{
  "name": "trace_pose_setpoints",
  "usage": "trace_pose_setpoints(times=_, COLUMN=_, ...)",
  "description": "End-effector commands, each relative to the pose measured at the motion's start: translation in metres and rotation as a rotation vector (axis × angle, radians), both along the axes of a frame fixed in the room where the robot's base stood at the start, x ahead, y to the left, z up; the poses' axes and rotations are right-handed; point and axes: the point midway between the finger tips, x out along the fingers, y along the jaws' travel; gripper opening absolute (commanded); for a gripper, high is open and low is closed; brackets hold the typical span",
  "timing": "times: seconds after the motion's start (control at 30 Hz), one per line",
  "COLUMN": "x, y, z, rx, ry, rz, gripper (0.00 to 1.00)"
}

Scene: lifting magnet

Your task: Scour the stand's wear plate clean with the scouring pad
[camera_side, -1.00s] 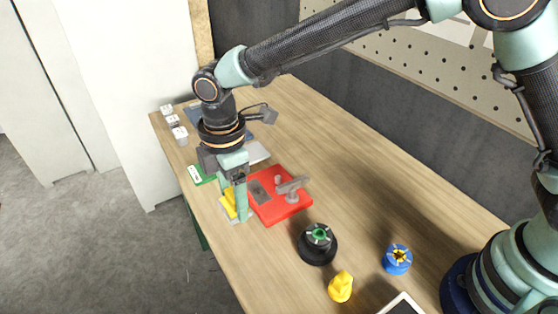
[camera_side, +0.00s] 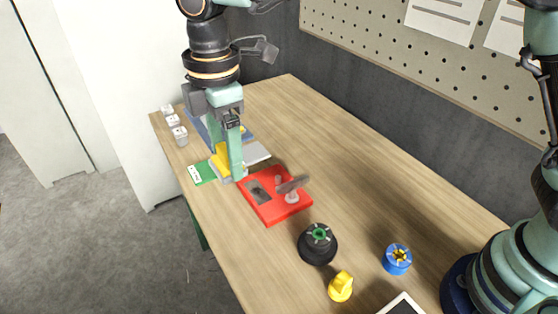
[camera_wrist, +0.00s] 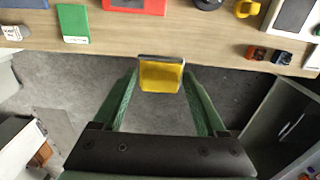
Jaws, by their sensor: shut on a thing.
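My gripper (camera_side: 228,166) is shut on the scouring pad, a yellow block (camera_side: 220,158) with a grey underside. In the wrist view the yellow pad (camera_wrist: 160,76) sits between the two green fingertips (camera_wrist: 160,84), its grey layer along the far edge. The red stand (camera_side: 268,210) lies on the bench just right of my gripper and carries a grey lever-like part (camera_side: 292,185). Its dark grey wear plate (camera_side: 258,191) is on the left of the red top. The pad appears raised beside the stand, off the plate. The red stand (camera_wrist: 150,6) is cut off by the wrist view's top edge.
A green card (camera_side: 202,173) lies left of the stand. White-grey blocks (camera_side: 180,136) line the far left edge. A black round knob (camera_side: 318,246), yellow piece (camera_side: 340,287) and blue knob (camera_side: 397,260) stand nearer. The bench's right middle is clear.

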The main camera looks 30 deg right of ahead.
Motion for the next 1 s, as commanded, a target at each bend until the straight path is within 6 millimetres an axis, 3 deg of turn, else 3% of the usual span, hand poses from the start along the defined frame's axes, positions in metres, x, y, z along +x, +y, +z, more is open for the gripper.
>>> trace_pose_setpoints(times=0.13, x=0.004, y=-0.002, z=-0.003, rx=0.0, ry=0.001, rz=-0.002, gripper=0.29)
trace_pose_setpoints(times=0.23, x=0.018, y=-0.009, z=-0.012, rx=-0.002, ry=0.002, rz=-0.004, gripper=0.29)
trace_pose_setpoints(times=0.5, x=0.084, y=-0.052, z=-0.063, rx=-0.002, ry=0.003, rz=-0.008, gripper=0.29)
trace_pose_setpoints(times=0.63, x=0.106, y=-0.073, z=-0.084, rx=-0.001, ry=0.002, rz=-0.005, gripper=0.29)
trace_pose_setpoints(times=0.8, x=0.12, y=-0.088, z=-0.098, rx=0.0, ry=0.0, rz=-0.002, gripper=0.29)
trace_pose_setpoints(times=1.0, x=0.122, y=-0.09, z=-0.107, rx=0.0, ry=0.0, rz=0.0, gripper=0.29)
